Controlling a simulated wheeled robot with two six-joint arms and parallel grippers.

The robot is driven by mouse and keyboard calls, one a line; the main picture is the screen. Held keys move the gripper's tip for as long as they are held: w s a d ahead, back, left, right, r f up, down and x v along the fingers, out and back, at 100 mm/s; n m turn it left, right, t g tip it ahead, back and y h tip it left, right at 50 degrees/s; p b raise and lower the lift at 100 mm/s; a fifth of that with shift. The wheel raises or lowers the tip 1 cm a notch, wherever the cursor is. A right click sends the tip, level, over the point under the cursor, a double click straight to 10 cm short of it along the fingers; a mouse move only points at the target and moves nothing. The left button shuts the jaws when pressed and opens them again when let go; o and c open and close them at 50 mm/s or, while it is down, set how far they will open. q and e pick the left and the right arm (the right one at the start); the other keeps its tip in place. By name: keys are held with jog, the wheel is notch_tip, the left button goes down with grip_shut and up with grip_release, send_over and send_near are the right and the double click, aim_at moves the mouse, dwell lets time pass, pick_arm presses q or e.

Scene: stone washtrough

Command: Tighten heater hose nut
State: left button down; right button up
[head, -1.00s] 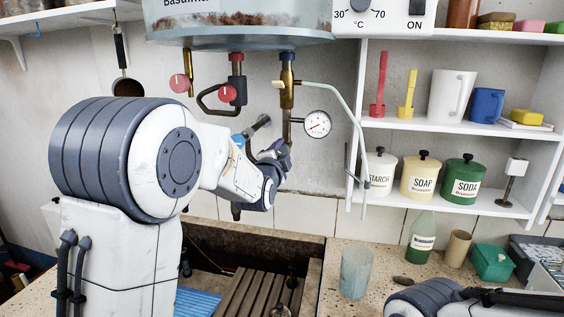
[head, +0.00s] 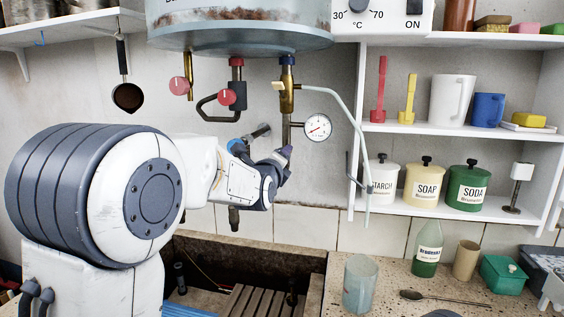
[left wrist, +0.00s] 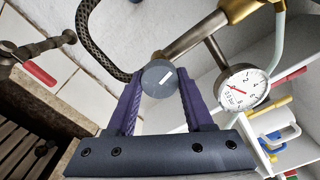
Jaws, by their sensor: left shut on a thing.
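My left gripper (head: 284,156) is at the pipework under the water heater (head: 240,35), just below the brass valve (head: 286,90) and left of the pressure gauge (head: 317,128). In the left wrist view its two purple fingers (left wrist: 160,85) are shut on a round grey nut (left wrist: 160,77) with a white mark on its face. A dark braided hose (left wrist: 97,42) runs up behind the nut. A metal pipe (left wrist: 195,36) leads from beside it to the brass valve. In the head view the gripper hides the nut.
A stone trough (head: 200,246) lies below. A cup (head: 361,284), a green bottle (head: 427,250) and a spoon (head: 440,300) are on the right counter. A thin pale hose (head: 345,105) hangs in front of the white shelf (head: 440,130).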

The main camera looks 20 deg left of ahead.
pick_arm(q)
jog(key=shift+a+r+m+b, duration=0.3)
jog(key=shift+r+m, duration=0.2)
jog(key=shift+m, duration=0.5)
jog(key=shift+c, duration=1.4)
grip_release()
jog(key=shift+d+f, duration=0.15)
jog(key=shift+f, duration=0.05)
jog(key=s+b, duration=0.2)
jog(key=s, duration=0.8)
jog(key=shift+s+d, duration=0.15)
jog(key=shift+s, duration=0.2)
